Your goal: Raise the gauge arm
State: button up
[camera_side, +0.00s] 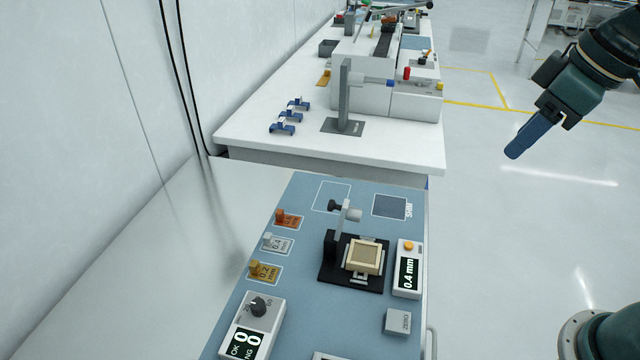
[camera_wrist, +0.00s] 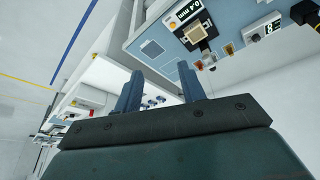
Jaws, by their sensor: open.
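The gauge stands on a black base (camera_side: 330,277) on the blue bench panel in the side view. Its dark post carries the grey gauge arm (camera_side: 346,214), with a black knob (camera_side: 334,205) at the left and a light grey cylinder at the right. A beige square block (camera_side: 363,258) sits on the base beside the post. The black base (camera_wrist: 212,40) also shows small at the top of the wrist view; the gauge arm is hard to make out there. My gripper (camera_side: 514,151) is open and empty, high to the right of the panel. Its two fingers (camera_wrist: 160,84) stand apart in the wrist view.
A 0.4 mm readout box (camera_side: 409,267) and a ZERO button (camera_side: 397,321) stand right of the gauge. Several labelled shims (camera_side: 270,243) and a dial box (camera_side: 259,308) lie left. A white bench (camera_side: 250,125) with another fixture is behind. The air around my gripper is clear.

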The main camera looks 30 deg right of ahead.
jog(key=shift+w, duration=0.1)
grip_shut()
jog(key=w+a+f+m+y, duration=0.2)
jog(key=w+a+f+m, duration=0.3)
jog(key=m, duration=0.7)
jog(key=w+a, duration=0.2)
jog(key=a, duration=0.2)
jog(key=shift+w+a+f+g+y, duration=0.2)
jog(key=shift+w+f+g+y, duration=0.1)
jog(key=shift+f+y, duration=0.1)
